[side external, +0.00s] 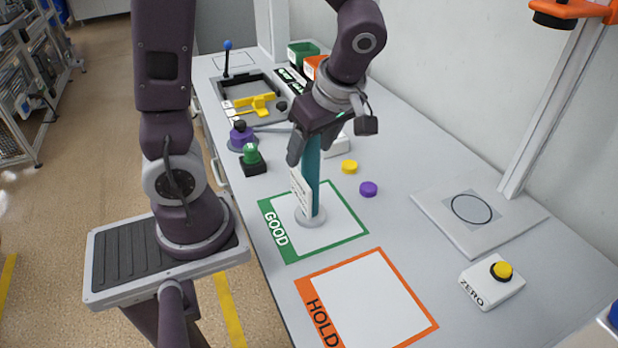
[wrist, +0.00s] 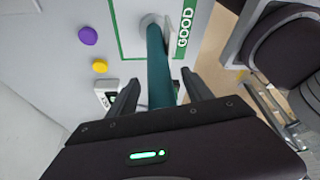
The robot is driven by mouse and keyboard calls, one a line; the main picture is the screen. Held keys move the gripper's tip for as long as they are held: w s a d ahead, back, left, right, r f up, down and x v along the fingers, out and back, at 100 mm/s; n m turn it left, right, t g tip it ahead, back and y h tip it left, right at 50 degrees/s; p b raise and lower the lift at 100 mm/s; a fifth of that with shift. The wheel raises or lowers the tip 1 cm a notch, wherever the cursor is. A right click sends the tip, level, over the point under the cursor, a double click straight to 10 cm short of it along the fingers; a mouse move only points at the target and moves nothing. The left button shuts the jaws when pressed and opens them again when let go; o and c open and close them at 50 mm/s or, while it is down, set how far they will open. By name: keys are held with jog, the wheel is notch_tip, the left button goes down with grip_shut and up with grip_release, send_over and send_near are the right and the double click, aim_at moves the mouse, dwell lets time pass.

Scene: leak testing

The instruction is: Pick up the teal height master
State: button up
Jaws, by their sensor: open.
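The teal height master (side external: 312,170) stands upright on a round grey base (side external: 310,219) inside the green-bordered GOOD area (side external: 352,236). A white label plate (side external: 300,192) shows beside its column. My gripper (side external: 312,150) points down at the top of the column, with its fingers apart. In the wrist view, the teal column (wrist: 159,60) runs between the two fingers of my gripper (wrist: 160,82), with a visible gap on each side. The top of the column is hidden by my gripper.
A yellow cap (side external: 349,167) and a purple cap (side external: 368,189) lie to the right of the column. A green knob (side external: 250,155) and purple part (side external: 241,137) stand to the left. The orange HOLD area (side external: 368,300) is empty. A ZERO button box (side external: 492,283) sits at the right.

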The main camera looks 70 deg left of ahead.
jog(key=shift+a+f, duration=0.1)
jog(key=shift+f, duration=0.15)
grip_shut()
dwell(1.3)
